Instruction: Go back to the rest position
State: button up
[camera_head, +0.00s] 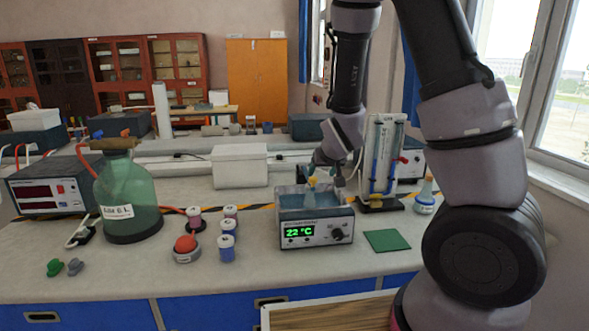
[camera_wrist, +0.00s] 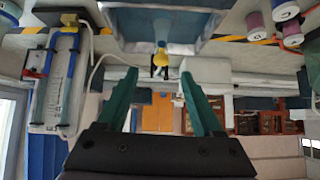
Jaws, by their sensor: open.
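My gripper (camera_head: 338,172) hangs just behind and above the water bath (camera_head: 318,232), toward its right side. In the wrist view its two green fingers (camera_wrist: 158,82) stand apart with nothing between them. A small flask with a yellow top (camera_head: 311,184) stands in the bath's basin, left of my gripper and apart from it. The yellow top (camera_wrist: 160,58) also shows beyond the fingertips in the wrist view, which is upside down. The bath's display reads 22 °C. The lower part of the flask is hidden by the basin wall.
A rack with blue tubes (camera_head: 382,165) stands close right of my gripper. A white box (camera_head: 239,167) stands behind left. A green mat (camera_head: 387,240) lies right.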

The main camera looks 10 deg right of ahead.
jog(key=s+d+r+m+g+y, duration=0.1)
jog(key=s+d+r+m, duration=0.1)
jog(key=s+r, duration=1)
jog(key=s+d+r+m+g+y, duration=0.1)
jog(key=s+d+r, duration=0.2)
jog(key=s+r, duration=0.8)
jog(key=shift+s+r+m, duration=0.35)
jog(key=shift+r+m, duration=0.05)
jog(key=shift+r, duration=0.25)
jog(key=shift+d, duration=0.1)
dwell(0.9)
